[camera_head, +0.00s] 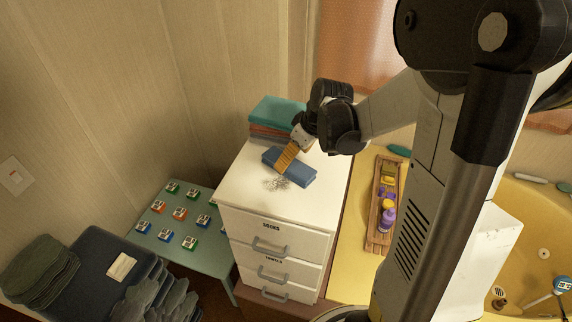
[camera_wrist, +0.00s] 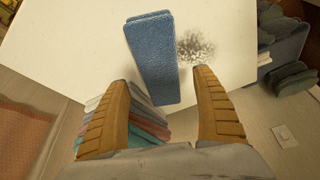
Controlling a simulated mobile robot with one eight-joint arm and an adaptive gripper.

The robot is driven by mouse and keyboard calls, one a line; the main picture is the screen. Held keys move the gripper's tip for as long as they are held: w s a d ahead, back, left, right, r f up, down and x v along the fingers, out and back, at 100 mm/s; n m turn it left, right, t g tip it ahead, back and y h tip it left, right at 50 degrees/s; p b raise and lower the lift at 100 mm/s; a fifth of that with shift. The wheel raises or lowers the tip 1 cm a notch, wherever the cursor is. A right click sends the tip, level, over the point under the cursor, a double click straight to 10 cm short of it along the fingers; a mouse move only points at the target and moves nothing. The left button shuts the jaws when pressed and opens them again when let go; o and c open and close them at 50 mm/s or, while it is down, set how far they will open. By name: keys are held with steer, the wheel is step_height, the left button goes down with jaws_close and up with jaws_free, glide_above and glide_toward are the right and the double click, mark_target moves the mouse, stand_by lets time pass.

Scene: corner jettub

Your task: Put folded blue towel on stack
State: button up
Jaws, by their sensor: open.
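The folded blue towel (camera_head: 290,168) lies flat on top of the white drawer cabinet (camera_head: 240,184). In the wrist view the blue towel (camera_wrist: 152,55) extends from the top centre down between my fingers. The stack of folded towels (camera_head: 277,115), teal on top with reddish ones below, stands at the back of the cabinet top; in the wrist view the stack (camera_wrist: 150,122) is partly hidden behind my left finger. My gripper (camera_head: 287,157) is over the blue towel, and in the wrist view my gripper (camera_wrist: 163,92) is open with nothing held. I cannot tell whether the fingers touch the towel.
A dark speckled patch (camera_head: 277,184) marks the cabinet top by the towel. A wooden tray (camera_head: 376,238) with bottles lies to the right on the yellow tub edge. A low green table (camera_head: 205,255) with several small boxes stands left. Dark folded cloths (camera_head: 42,270) lie at lower left.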

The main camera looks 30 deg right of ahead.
steer(key=x, duration=0.5)
steer(key=shift+s, duration=0.15)
steer(key=shift+s+r, duration=0.1)
steer(key=shift+c, duration=0.2)
steer(key=c, duration=1.4)
step_height(320, 180, up, 18)
steer(key=p, duration=0.2)
